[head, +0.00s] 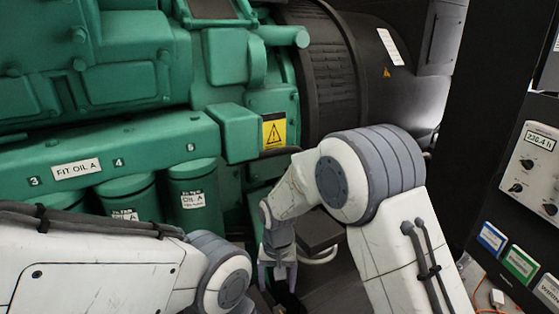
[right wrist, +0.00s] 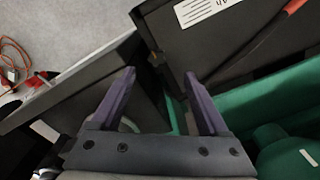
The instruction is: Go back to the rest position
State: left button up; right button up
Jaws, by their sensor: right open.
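My right gripper (head: 278,280) hangs low in the middle of the head view, pointing down in front of the green engine (head: 110,155). Its two fingers are apart with nothing seen between them. The right wrist view also shows the open, empty gripper (right wrist: 159,78), with a dark gap and dark panels beyond the fingertips. My left arm comes in at the lower left of the head view, but its gripper is out of the picture.
Green oil filters (head: 192,203) hang under a ledge labelled "FIT OIL A" (head: 76,170), close to my arms. A black-cased generator end (head: 385,75) is behind. A meter panel (head: 535,165) stands at right above coloured cards (head: 520,262). An orange cable (right wrist: 12,48) lies on the grey floor.

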jog(key=s+r+n, duration=0.3)
jog(key=s+r, duration=0.6)
jog(key=s, duration=0.2)
jog(key=s+d+r+n, duration=0.1)
jog(key=s+d+n, duration=0.1)
jog(key=s, duration=0.5)
jog(key=s+d+r+n, duration=0.2)
jog(key=s+d, duration=0.1)
jog(key=s, duration=0.4)
jog(key=shift+s+d+r+n+y, duration=0.15)
jog(key=shift+s+r+n+y, duration=0.1)
jog(key=shift+s+n+y, duration=0.15)
